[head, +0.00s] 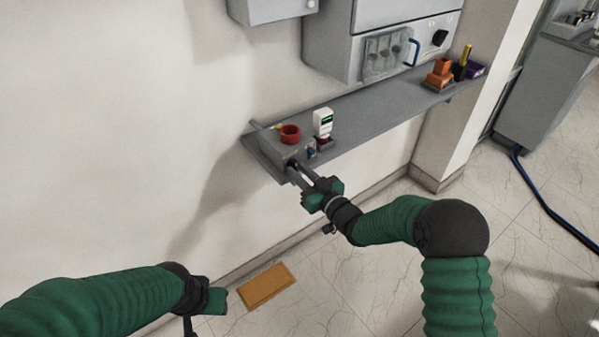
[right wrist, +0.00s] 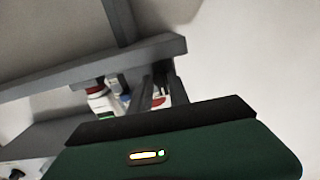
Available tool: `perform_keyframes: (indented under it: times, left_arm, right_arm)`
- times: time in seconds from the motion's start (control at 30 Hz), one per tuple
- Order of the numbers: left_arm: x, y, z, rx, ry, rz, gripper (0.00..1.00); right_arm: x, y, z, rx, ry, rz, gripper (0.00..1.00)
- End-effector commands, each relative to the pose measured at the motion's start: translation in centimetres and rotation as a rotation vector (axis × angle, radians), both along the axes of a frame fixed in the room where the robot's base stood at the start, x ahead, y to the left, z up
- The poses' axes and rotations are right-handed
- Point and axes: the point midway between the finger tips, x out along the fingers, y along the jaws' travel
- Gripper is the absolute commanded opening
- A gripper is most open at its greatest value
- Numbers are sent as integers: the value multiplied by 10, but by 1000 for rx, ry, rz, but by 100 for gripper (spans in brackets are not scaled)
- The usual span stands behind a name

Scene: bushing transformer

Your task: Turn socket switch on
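A grey box with a red round socket (head: 290,133) sits at the near left end of the grey wall shelf (head: 375,113). A small dark switch-like part (head: 311,150) is beside it, too small to read its position. My right gripper (head: 293,168) reaches the front of this box with its two fingers apart. I cannot tell whether they touch it. In the right wrist view the fingers (right wrist: 160,90) show a gap, with red and white parts seen behind them. My left gripper (head: 214,300) hangs low at the left, its fingers not clearly seen.
A white device with a dark screen (head: 322,122) stands on the shelf just right of the red socket. Orange blocks (head: 440,75) and a purple box (head: 474,70) are at the far end. Grey cabinets (head: 385,45) hang above. An orange-brown board (head: 266,285) lies on the floor.

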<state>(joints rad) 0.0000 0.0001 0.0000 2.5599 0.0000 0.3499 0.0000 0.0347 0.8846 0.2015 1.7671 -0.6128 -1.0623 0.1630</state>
Motion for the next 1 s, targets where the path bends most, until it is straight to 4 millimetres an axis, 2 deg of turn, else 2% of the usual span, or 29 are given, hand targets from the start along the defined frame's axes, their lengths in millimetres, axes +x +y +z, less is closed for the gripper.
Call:
perform_keyframes:
  times: [0.17,0.27,0.5,0.7,0.83,1.0]
  left_arm:
    - [0,0,1,0,0,0,38]
    - [0,0,3,0,0,0,38]
    - [0,0,7,0,0,0,38]
    - [0,0,8,0,0,0,38]
    - [0,0,8,0,0,0,38]
    - [0,0,8,0,0,0,38]
  right_arm:
    - [-7,-6,2,0,-2,-1,22]
    - [-23,-18,2,0,-1,-2,22]
    - [-80,-60,1,0,2,-3,22]
    - [-119,-89,0,0,4,-3,22]
    - [-132,-98,-1,0,4,-1,22]
    - [-136,-100,-1,0,1,0,22]
